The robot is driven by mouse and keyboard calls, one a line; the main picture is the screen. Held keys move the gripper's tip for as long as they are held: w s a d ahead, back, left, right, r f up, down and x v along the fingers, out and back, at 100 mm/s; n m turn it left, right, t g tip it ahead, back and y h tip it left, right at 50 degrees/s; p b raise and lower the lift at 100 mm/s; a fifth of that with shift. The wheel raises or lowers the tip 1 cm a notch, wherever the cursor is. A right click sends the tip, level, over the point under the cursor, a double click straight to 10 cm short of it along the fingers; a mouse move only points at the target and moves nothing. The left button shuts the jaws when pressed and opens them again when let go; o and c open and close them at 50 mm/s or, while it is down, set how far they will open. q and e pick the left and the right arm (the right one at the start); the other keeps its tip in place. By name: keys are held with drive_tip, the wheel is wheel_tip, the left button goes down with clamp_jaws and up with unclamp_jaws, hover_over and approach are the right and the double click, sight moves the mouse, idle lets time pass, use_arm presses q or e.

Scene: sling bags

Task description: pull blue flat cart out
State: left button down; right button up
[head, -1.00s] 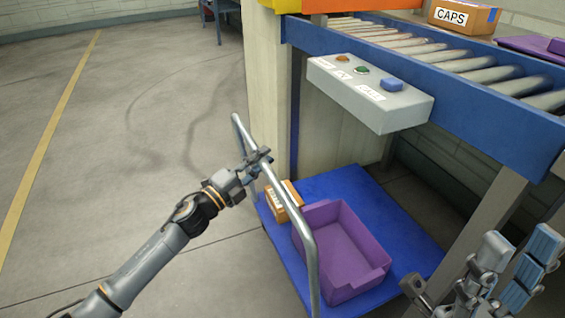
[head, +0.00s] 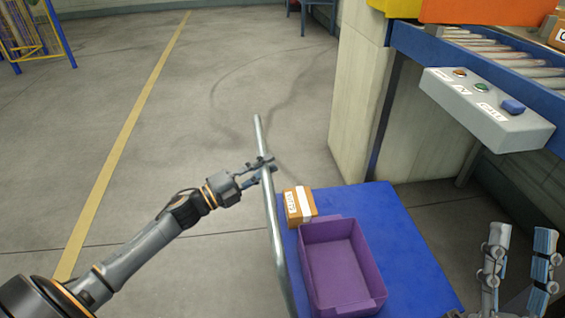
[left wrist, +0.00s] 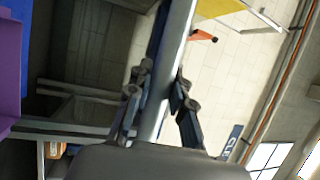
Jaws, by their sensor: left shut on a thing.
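The blue flat cart (head: 405,265) stands on the floor in the head view, in front of the conveyor's pale post. Its grey metal handle (head: 272,205) rises along its left side. My left gripper (head: 266,164) is shut around the handle bar, near its upper part. The left wrist view shows the bar (left wrist: 174,75) between the two fingers (left wrist: 158,110). On the cart are a purple bin (head: 340,265), which looks empty, and a small orange box (head: 299,206) with a white label. My right gripper (head: 519,268) is at the lower right, fingers apart and empty.
The conveyor (head: 490,55) and its grey button box (head: 487,108) stand at upper right. The pale post (head: 365,95) is just behind the cart. Open floor (head: 190,120) with a yellow line (head: 130,130) lies to the left. A yellow and blue rack (head: 30,35) stands far left.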

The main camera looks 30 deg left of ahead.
use_arm(q)
drive_tip(key=shift+s+a+f, duration=0.1)
drive_tip(key=shift+s+a, duration=0.6)
drive_tip(key=shift+a, duration=0.2)
use_arm(e)
drive_tip(key=shift+w+a+f+g+h, duration=0.1)
drive_tip(key=shift+w+f+g+h, duration=0.2)
drive_tip(key=shift+w+f, duration=0.05)
use_arm(q)
drive_tip(key=c, duration=1.2)
unclamp_jaws()
drive_tip(key=shift+o, duration=0.2)
drive_tip(key=v, duration=1.2)
drive_tip(key=shift+a, duration=0.1)
